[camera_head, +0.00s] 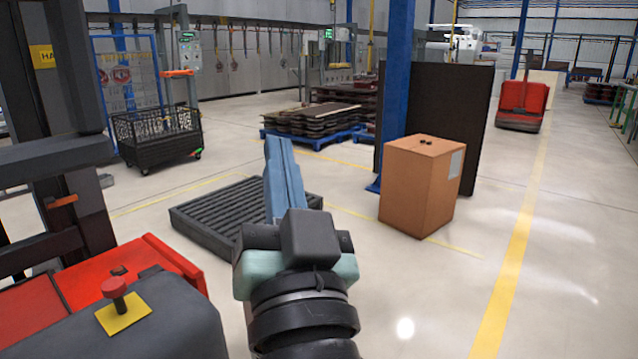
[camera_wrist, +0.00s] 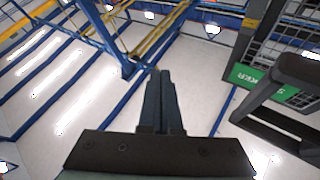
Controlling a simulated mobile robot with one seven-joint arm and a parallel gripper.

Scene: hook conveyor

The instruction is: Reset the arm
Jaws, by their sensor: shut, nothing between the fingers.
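My gripper (camera_head: 283,165) stands in the middle of the head view, its blue-grey fingers close together and pointing up and away from me. It is shut with nothing between the fingers. In the wrist view the closed fingers (camera_wrist: 161,100) point at the ceiling and blue overhead beams. The gripper appears to be in free air, in front of a dark slatted pallet on the floor.
The dark slatted pallet (camera_head: 210,218) lies beyond the gripper. A cardboard box (camera_head: 415,190) stands right of it, by a blue post (camera_head: 396,80) and a dark panel (camera_head: 465,120). A black mesh cart (camera_head: 155,140) stands back left.

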